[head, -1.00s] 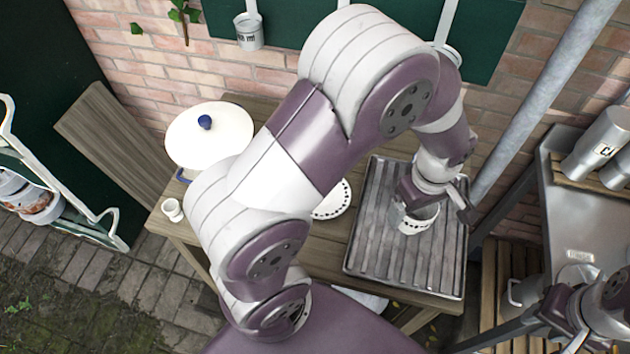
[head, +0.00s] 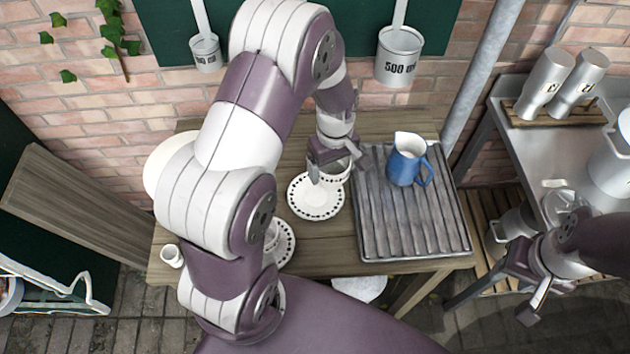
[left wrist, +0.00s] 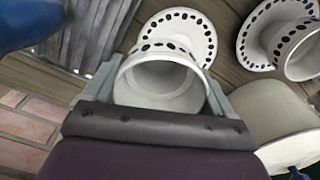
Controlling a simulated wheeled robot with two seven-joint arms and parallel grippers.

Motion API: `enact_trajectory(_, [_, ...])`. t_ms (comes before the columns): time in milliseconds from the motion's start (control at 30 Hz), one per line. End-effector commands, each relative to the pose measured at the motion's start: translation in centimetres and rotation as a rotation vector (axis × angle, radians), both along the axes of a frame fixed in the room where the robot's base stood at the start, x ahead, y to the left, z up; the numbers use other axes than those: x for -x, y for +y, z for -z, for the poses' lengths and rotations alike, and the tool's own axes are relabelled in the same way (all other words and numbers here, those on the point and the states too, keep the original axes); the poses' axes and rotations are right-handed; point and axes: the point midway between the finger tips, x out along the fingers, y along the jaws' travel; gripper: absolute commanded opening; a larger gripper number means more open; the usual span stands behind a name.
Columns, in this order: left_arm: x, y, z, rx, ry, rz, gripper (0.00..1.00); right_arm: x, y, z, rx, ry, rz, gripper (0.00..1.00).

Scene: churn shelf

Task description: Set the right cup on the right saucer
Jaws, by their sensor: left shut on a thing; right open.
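My left gripper (head: 331,163) is shut on the right cup (head: 335,173), a white cup with dark dots. The cup is held near the back edge of the right saucer (head: 316,198), a white plate with dark dots on the wooden table. In the left wrist view the cup (left wrist: 165,80) sits between the fingers, and the right saucer (left wrist: 180,22) shows just beyond it. I cannot tell whether cup and saucer touch. Another dotted saucer (head: 286,246) with a cup on it is partly hidden behind my left arm. My right gripper (head: 530,290) is open and empty at the right.
A blue jug (head: 407,163) stands on the ribbed grey tray (head: 400,235) right of the saucer. A small white cup (head: 172,256) stands at the table's left edge. A metal side table (head: 560,150) stands at right.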

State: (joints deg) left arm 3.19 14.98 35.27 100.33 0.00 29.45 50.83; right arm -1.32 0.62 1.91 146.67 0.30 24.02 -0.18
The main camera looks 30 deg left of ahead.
Motion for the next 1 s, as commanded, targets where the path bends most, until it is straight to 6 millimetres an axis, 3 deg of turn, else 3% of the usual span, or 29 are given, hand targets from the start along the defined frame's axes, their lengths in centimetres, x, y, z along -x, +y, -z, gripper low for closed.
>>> enact_trajectory(167, [1.7,2.7,1.8,0.0,0.0,-0.002,0.52,0.0,0.0,-0.6,0.0,0.0,0.0,0.43])
enact_trajectory(433, [2.0,3.0,5.8,0.0,0.001,0.0,0.52,0.0,0.0,-1.1,0.0,0.0,0.0,0.43])
enact_trajectory(833, [2.0,3.0,6.6,0.0,-0.001,0.0,0.52,0.0,0.0,-0.7,0.0,0.0,0.0,0.43])
enact_trajectory(867, [2.0,3.0,6.5,0.0,-0.001,0.0,0.95,0.0,0.0,-0.8,0.0,0.0,0.0,0.43])
enact_trajectory(900, [2.0,3.0,6.5,0.0,-0.001,0.0,1.0,0.0,0.0,-0.8,0.0,0.0,0.0,0.43])
enact_trajectory(1000, [2.0,3.0,6.5,0.0,-0.001,0.0,1.0,0.0,0.0,-0.8,0.0,0.0,0.0,0.43])
